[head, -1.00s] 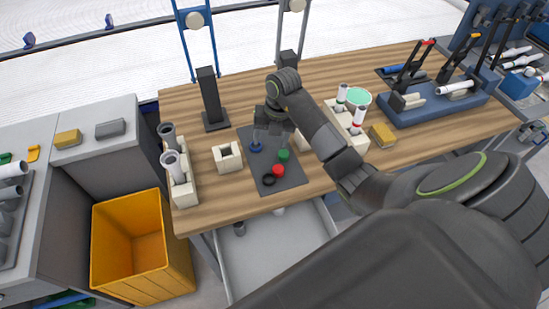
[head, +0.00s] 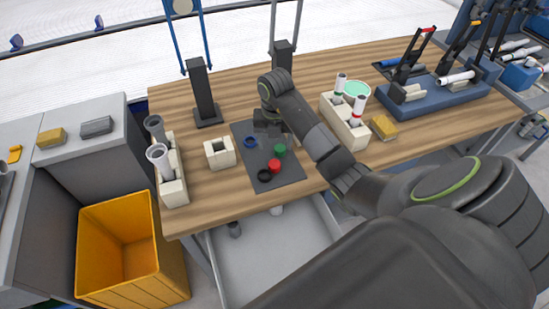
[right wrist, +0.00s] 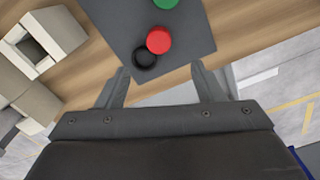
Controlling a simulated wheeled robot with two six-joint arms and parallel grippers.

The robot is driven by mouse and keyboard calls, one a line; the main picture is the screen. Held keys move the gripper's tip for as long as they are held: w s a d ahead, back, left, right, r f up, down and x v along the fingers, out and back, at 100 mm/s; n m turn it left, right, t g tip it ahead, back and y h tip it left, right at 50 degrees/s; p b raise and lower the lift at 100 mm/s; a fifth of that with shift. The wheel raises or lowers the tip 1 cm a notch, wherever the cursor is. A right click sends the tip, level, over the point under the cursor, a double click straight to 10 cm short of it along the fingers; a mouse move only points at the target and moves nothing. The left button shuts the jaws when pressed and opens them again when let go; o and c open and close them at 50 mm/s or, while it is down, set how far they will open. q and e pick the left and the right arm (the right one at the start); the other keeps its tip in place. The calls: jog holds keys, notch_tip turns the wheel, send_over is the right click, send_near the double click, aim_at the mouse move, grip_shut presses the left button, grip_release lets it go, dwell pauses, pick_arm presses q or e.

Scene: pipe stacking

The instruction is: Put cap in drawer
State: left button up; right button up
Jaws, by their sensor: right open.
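A dark mat (head: 292,171) on the wooden table carries a blue ring-like cap (head: 250,141), a green cap (head: 280,150), a red cap (head: 275,166) and a black cap (head: 265,175). My right gripper (head: 268,128) is over the mat's far part, its fingertips not clear in the head view. In the right wrist view it (right wrist: 160,78) is open and empty, with the black cap (right wrist: 145,57) and red cap (right wrist: 159,40) beyond the fingertips. The green cap (right wrist: 165,3) is cut off by the top edge. An open grey drawer (head: 265,260) lies below the table's front edge. My left gripper is out of view.
A cream square block (head: 219,152) stands left of the mat, and a rack with grey pipes (head: 172,185) farther left. Another pipe rack (head: 344,122) and a yellow block (head: 383,127) are to the right. A yellow bin (head: 120,240) stands left of the drawer.

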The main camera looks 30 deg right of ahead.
aim_at(275, 163)
jog(key=shift+f+b, duration=2.65)
jog(key=shift+f, duration=0.4)
jog(key=shift+w+f, duration=0.2)
jog(key=shift+f, duration=1.75)
jog(key=c, duration=1.1)
